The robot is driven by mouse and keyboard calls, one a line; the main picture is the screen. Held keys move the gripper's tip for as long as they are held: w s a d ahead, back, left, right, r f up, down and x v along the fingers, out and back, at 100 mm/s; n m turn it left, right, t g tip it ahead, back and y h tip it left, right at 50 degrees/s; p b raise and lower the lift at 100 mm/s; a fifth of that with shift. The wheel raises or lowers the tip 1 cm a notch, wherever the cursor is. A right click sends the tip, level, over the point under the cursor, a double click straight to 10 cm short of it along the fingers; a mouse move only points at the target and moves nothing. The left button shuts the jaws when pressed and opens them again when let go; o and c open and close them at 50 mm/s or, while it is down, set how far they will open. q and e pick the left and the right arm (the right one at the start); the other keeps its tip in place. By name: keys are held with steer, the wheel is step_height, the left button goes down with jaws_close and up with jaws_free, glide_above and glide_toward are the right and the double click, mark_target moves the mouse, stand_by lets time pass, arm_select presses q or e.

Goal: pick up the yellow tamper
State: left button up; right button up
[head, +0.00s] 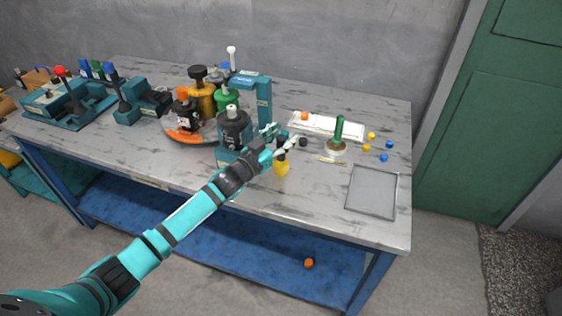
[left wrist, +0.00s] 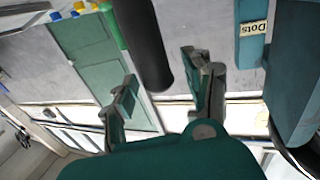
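The yellow tamper (head: 282,168) stands near the front edge of the table, a yellow body with a dark top. My left gripper (head: 284,137) is just above and behind it in the head view, with its fingers apart. In the left wrist view the left gripper (left wrist: 160,82) is open. A dark rounded cylinder (left wrist: 143,45) shows beyond and between its fingertips; it looks like the tamper's handle, but its yellow part is not visible there. I cannot tell whether the fingers touch it. My right gripper is in neither view.
A grey plate (head: 372,192) lies at the front right.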

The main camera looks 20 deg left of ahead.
arm_select(q)
jaws_close()
stand_by(0.6)
steer(key=shift+r, duration=0.1)
